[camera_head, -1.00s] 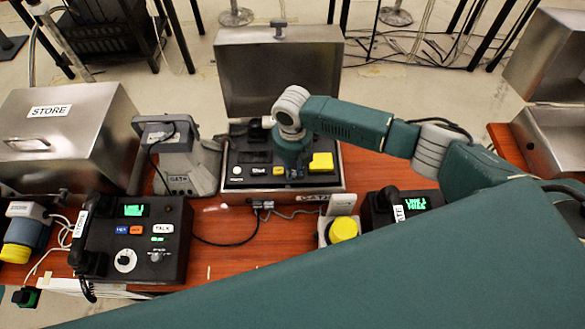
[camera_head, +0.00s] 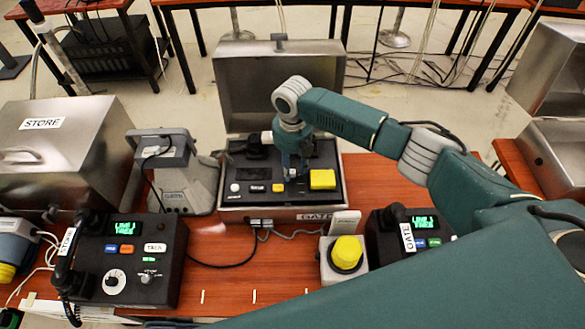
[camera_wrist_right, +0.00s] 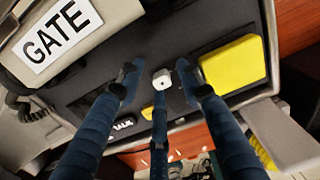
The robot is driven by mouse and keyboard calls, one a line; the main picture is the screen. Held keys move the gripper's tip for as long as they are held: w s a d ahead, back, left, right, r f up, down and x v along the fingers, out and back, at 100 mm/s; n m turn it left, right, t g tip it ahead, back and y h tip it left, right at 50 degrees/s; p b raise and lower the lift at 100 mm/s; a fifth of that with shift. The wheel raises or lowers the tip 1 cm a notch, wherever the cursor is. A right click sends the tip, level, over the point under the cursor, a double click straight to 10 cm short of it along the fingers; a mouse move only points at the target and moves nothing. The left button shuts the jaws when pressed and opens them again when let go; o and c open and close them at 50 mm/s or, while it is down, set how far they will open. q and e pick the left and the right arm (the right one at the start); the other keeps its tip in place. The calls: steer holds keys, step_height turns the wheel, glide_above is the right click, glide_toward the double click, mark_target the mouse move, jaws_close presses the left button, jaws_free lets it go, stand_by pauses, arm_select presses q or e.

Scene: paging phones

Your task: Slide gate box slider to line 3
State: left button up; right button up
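The gate box (camera_head: 238,206) is a metal case with its lid up and a GATE label on its front rim. Its dark panel holds a yellow block (camera_head: 321,180), which also shows in the right wrist view (camera_wrist_right: 233,64). My right gripper (camera_head: 293,176) points down over the panel, left of the yellow block. In the right wrist view its fingers (camera_wrist_right: 159,84) are spread around a small white knob (camera_wrist_right: 161,77), with gaps beside it. Contact with the third finger cannot be told. The fingers partly hide the panel. My left gripper is not in view.
A grey device (camera_head: 175,180) stands left of the box. A dark phone console (camera_head: 125,265) is front left, another (camera_head: 380,245) front right beside a yellow button (camera_head: 347,253). Several short white marks (camera_head: 254,296) line the table's front. The STORE box (camera_head: 60,170) is left.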

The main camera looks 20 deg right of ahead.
mark_target(293, 170)
step_height(293, 170, up, 12)
stand_by(0.6)
steer(key=shift+f, duration=0.1)
stand_by(0.4)
